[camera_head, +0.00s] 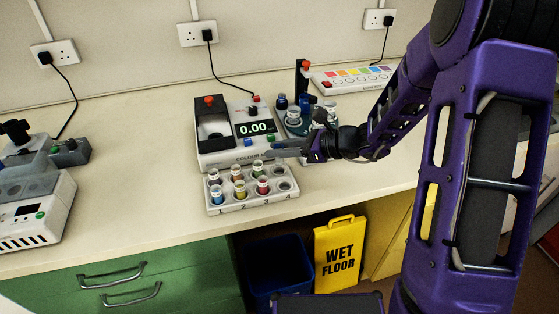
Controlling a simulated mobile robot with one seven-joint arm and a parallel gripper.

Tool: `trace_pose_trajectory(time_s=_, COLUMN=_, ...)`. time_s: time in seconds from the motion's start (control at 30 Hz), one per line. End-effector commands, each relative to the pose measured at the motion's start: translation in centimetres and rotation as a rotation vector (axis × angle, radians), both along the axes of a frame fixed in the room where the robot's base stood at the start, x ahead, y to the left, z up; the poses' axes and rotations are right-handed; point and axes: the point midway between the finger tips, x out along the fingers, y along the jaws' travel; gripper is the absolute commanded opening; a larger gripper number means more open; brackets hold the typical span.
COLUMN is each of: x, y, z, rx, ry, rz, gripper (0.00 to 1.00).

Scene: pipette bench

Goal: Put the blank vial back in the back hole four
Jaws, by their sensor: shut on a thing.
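The white vial rack (245,204) stands at the bench's front, in front of the colorimeter. It has two rows of holes with numbers along its front edge. Vials with coloured contents fill the left three columns. Back hole four (281,171) and the front hole beside it look empty. My gripper (277,149) reaches in from the right, its fingers just above and behind the rack's right end. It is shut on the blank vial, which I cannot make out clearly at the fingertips.
The colorimeter (222,150) reads 0.00 and sits close behind the rack and my fingers. A colour chart box (352,79) lies at the back.

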Motion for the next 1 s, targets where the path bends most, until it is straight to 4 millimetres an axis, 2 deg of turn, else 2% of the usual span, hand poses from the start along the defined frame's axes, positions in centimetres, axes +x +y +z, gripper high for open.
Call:
trace_pose_trajectory(time_s=0.23, x=0.0, y=0.0, z=-3.3, rx=0.002, ry=0.004, rz=0.000, gripper=0.00)
trace_pose_trajectory(time_s=0.73, x=0.0, y=0.0, z=-4.3, rx=0.000, ry=0.001, rz=0.000, gripper=0.00)
trace_pose_trajectory(time_s=0.77, x=0.0, y=0.0, z=-4.2, rx=0.000, ry=0.001, rz=0.000, gripper=0.31)
trace_pose_trajectory(time_s=0.9, x=0.0, y=0.0, z=-4.1, rx=0.000, ry=0.001, rz=0.001, gripper=0.57)
trace_pose_trajectory(time_s=0.93, x=0.0, y=0.0, z=-4.1, rx=0.000, ry=0.001, rz=0.001, gripper=0.60)
trace_pose_trajectory(time_s=1.0, x=0.0, y=0.0, z=-4.1, rx=0.000, ry=0.001, rz=0.001, gripper=0.60)
